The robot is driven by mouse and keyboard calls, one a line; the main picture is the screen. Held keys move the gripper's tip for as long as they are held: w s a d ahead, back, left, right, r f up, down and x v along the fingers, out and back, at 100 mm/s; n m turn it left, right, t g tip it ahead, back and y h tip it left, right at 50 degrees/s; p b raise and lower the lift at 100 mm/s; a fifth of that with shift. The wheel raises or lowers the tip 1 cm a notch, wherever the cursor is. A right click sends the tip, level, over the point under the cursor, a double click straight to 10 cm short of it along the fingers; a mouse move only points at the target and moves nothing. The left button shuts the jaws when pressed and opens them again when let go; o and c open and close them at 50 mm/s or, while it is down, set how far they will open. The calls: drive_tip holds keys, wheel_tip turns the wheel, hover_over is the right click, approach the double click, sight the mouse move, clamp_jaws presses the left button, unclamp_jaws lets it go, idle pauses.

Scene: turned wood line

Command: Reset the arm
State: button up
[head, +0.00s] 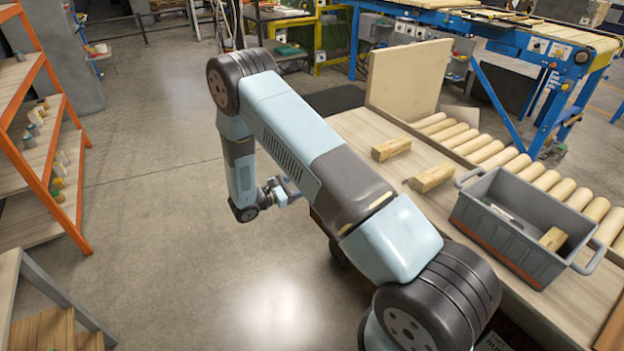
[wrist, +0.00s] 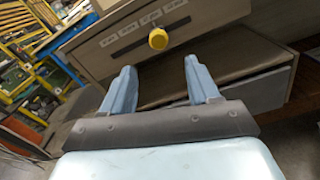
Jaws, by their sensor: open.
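My gripper (wrist: 159,63) is open in the wrist view, with its two blue-grey fingers apart and nothing between them. In the head view my gripper (head: 284,190) is small and partly hidden, at the end of my bent arm, left of the workbench and over the floor. Beyond the fingers in the wrist view is a grey-brown panel (wrist: 215,14) with a row of small labels and a yellow knob (wrist: 158,39). A ledge or drawer-like part (wrist: 235,55) lies below the panel. I cannot tell how far the fingers are from it.
The workbench (head: 350,128) holds two wood blocks (head: 391,149) (head: 432,178), an upright board (head: 408,80) and a grey crate (head: 505,238) with a wood piece inside. Rollers (head: 505,157) run behind. Orange-framed shelves (head: 75,150) stand left. Floor (head: 150,200) between is clear.

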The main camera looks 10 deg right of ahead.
drive_tip(key=shift+s+a, duration=0.25)
drive_tip(key=shift+a, duration=0.4)
drive_tip(key=s+d+r+m+g+y, duration=0.2)
drive_tip(key=s+d+r+m, duration=0.15)
drive_tip(key=r, duration=0.55)
drive_tip(key=s+d+r+m+g+y, duration=0.3)
drive_tip(key=s+r, duration=0.1)
drive_tip(key=r, duration=0.5)
drive_tip(key=s+d+r+m+g+y, duration=0.2)
drive_tip(key=s+d+r+m, duration=0.15)
drive_tip(key=r, duration=0.55)
drive_tip(key=s+r+m+t+y, duration=0.3)
drive_tip(key=s+r, duration=0.5)
drive_tip(key=s, duration=0.4)
drive_tip(key=s+a+r+m+t+y, duration=0.1)
drive_tip(key=s+r+m+t+y, duration=0.3)
drive_tip(key=s+r+y, duration=0.3)
drive_tip(key=shift+s+a+r+m, duration=0.2)
drive_tip(key=shift+s+r+m, duration=0.5)
drive_tip(key=shift+s, duration=1.65)
drive_tip(key=shift+f, duration=0.15)
